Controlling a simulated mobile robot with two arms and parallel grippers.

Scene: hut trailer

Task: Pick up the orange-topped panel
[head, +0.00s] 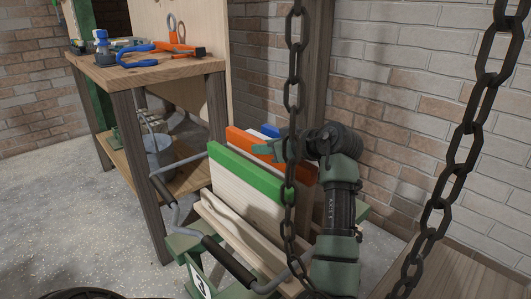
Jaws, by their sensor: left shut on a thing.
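The orange-topped panel (243,141) stands upright behind the green-topped panel (248,172); only its orange top edge and a little of its face show. My left gripper (268,149) is at the top edge of the orange-topped panel and is shut on it. My left wrist and a hanging chain hide the panel's right part, and its lower part is behind the green-topped panel. My right gripper is not in view.
The panels stand in a green-framed workbench (185,245) with crank handles. Chains (468,125) hang in front. A wooden table (150,68) with tools stands at left; a brick wall is behind.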

